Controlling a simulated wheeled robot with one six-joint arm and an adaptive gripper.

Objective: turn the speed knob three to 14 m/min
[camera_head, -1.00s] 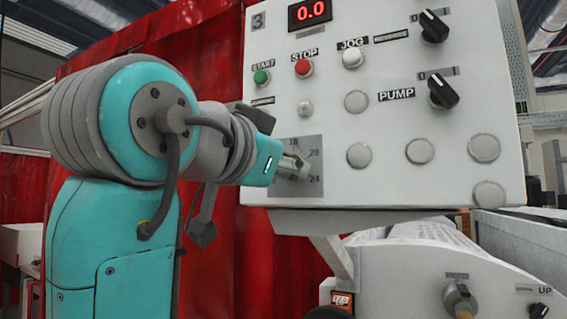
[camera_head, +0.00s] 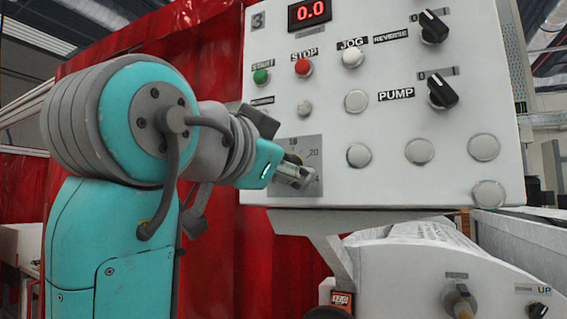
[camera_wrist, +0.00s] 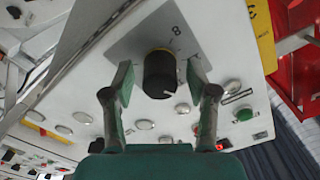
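The speed knob (camera_wrist: 160,74) is a black round knob with a white pointer line, on a grey dial plate (camera_head: 311,147) at the lower left of the white control panel numbered 3. In the wrist view my gripper (camera_wrist: 161,82) is open, with one finger on each side of the knob and a gap visible on both sides. The red display (camera_head: 310,12) above reads 0.0.
The green START button (camera_head: 261,77), red STOP button (camera_head: 303,67) and white JOG button (camera_head: 353,55) sit above the dial. Black PUMP knob (camera_head: 443,92) and several blank round caps are to the right. A lower machine housing (camera_head: 400,275) stands beneath the panel.

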